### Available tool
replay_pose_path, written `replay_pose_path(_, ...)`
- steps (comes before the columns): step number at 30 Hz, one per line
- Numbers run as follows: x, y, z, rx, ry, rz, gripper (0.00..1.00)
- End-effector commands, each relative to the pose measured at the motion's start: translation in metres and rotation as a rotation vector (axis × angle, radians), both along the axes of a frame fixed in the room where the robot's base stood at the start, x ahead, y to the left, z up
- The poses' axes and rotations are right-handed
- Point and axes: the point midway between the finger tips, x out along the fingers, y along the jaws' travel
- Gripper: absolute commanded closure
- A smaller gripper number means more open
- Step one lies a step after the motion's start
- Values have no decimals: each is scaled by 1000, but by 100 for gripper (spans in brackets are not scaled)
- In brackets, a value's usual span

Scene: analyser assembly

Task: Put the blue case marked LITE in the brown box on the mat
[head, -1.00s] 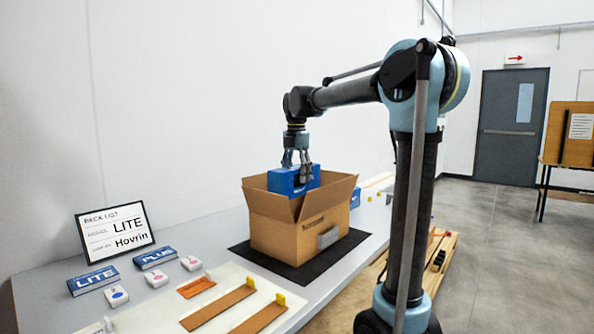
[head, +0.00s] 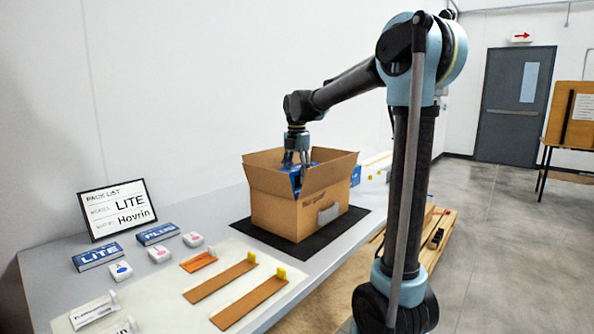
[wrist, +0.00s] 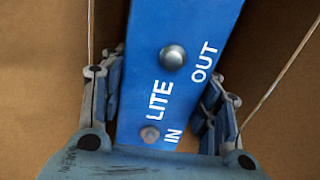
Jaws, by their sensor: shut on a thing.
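The blue case (wrist: 185,40) marked LITE, with IN and OUT labels and round metal studs, fills the middle of the wrist view. My gripper (wrist: 172,115) is shut on it, with a finger on each side. In the head view my gripper (head: 297,158) reaches down into the open brown box (head: 283,213). The case (head: 315,166) is partly hidden by the box walls and my fingers. I cannot tell whether the case touches the box floor. The box stands on the dark mat (head: 352,220) with its flaps open.
A pack list sign (head: 117,209) reading LITE and Hovrin stands at the left. Blue LITE (head: 97,256) and PLUS (head: 157,233) packs and small white items lie before it. A pale board (head: 170,300) with brown strips lies in front.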

Motion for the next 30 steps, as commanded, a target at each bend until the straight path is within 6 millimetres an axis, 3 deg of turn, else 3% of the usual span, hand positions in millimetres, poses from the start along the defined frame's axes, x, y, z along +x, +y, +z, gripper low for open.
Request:
replay_pose_path(21,0,0,-61,0,0,0,99)
replay_pose_path(30,0,0,-77,0,0,-1,99)
